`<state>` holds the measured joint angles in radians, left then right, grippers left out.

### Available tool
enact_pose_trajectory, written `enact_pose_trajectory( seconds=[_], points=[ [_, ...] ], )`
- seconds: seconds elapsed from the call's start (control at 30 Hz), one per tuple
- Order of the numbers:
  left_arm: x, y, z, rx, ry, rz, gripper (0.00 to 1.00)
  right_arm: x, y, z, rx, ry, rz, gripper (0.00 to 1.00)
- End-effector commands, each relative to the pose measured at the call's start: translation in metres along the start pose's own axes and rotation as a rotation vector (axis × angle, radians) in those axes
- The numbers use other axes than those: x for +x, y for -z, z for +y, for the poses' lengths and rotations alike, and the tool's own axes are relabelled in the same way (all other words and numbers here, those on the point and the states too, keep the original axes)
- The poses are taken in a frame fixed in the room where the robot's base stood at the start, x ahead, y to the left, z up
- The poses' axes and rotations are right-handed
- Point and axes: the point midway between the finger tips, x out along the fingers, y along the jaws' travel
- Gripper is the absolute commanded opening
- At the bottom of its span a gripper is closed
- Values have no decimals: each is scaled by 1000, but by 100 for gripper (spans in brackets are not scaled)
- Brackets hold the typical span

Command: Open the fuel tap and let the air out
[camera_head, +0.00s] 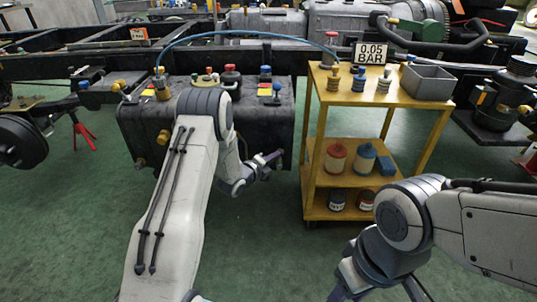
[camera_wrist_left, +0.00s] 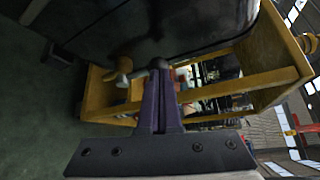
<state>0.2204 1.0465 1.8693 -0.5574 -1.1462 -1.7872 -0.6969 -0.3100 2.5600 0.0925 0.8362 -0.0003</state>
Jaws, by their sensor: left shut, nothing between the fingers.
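The black fuel tank (camera_head: 205,125) hangs on the truck frame, with red, blue and yellow-marked fittings along its top. A brass fitting (camera_head: 163,137) sits on its front at the left, and another brass piece (camera_head: 141,162) sits lower. I cannot tell which one is the fuel tap. A blue hose (camera_head: 245,33) runs from the tank's top left to the cart. My left gripper (camera_head: 270,158) is shut and empty by the tank's lower right front. In the left wrist view its purple fingers (camera_wrist_left: 160,95) are together below the dark tank (camera_wrist_left: 150,25). My right gripper's fingertips are unclear at the bottom edge.
A yellow cart (camera_head: 325,150) stands right of the tank, close to my left gripper. It carries a "0.05 BAR" sign (camera_head: 371,53), a grey bin (camera_head: 428,82), bottles and jars. A red stand (camera_head: 84,140) is at the left. Green floor is free in front.

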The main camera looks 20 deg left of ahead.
Motion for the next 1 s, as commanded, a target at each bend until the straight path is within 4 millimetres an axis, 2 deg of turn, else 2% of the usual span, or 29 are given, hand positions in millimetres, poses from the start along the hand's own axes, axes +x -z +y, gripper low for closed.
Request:
enact_pose_trajectory(
  seconds=[0.03,0.23,0.47,1.0],
  points=[
    [2,3,-6,36,-23,2,0,-5,0,0,0,0,0,50],
    [9,14,-12,186,-130,3,0,-8,0,-1,0,0,0,50],
    [9,12,-9,183,-130,0,0,-7,0,0,0,0,0,50],
    [5,7,-23,181,-129,0,0,-16,1,-1,0,0,0,50]
  ],
)
